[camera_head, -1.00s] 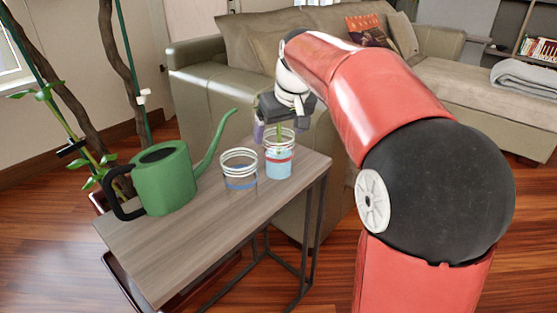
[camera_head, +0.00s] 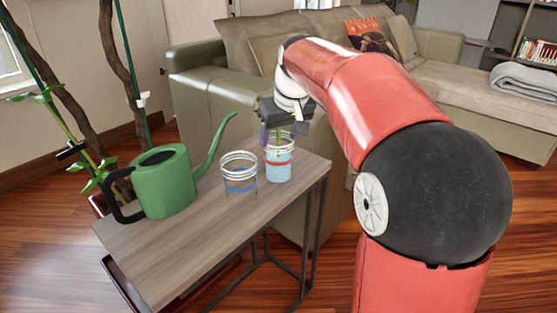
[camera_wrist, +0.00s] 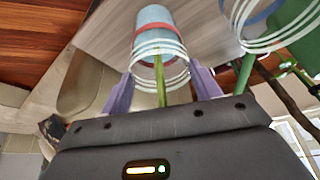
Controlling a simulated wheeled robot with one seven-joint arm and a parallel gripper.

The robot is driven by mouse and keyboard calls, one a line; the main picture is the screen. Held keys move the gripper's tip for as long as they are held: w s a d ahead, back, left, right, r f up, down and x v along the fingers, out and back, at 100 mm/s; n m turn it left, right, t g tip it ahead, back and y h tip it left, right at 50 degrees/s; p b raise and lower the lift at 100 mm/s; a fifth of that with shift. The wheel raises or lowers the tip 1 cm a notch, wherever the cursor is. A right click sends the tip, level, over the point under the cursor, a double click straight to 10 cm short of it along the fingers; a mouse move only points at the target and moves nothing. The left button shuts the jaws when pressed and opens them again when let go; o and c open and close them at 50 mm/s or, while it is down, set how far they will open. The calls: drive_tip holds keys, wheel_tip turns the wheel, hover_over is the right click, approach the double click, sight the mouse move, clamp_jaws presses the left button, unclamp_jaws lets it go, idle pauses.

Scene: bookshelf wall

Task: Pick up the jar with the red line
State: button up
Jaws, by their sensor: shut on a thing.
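The jar with the red line (camera_head: 279,172) stands upright on the small table, with white rings at its rim, a red band and a light blue body. A green stem sticks up out of it. In the wrist view the jar (camera_wrist: 157,20) is at the upper middle, its rim toward me. My gripper (camera_head: 281,140) is above it, pointing down. Its two purple fingers (camera_wrist: 162,88) are shut on the jar at its rim, one on each side. A second jar, with a blue line (camera_head: 239,180), stands just left and also shows in the wrist view (camera_wrist: 265,22).
A green watering can (camera_head: 165,183) stands on the left of the wooden table (camera_head: 190,245), its spout reaching toward the jars. A beige sofa (camera_head: 215,95) is close behind. A tall plant (camera_head: 75,125) stands at the left. The table's front part is clear.

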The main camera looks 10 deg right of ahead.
drive_tip(key=shift+r, duration=0.1)
drive_tip(key=shift+w+a+r+p, duration=1.15)
drive_tip(key=shift+w+r+p, duration=0.1)
drive_tip(key=shift+r, duration=8.6)
wheel_tip(320, 180, down, 20)
drive_tip(key=b, duration=1.2)
drive_tip(key=shift+r+b, duration=0.2)
drive_tip(key=shift+b, duration=0.2)
drive_tip(key=o, duration=1.6)
drive_tip(key=shift+f, duration=0.15)
drive_tip(key=shift+o, duration=0.2)
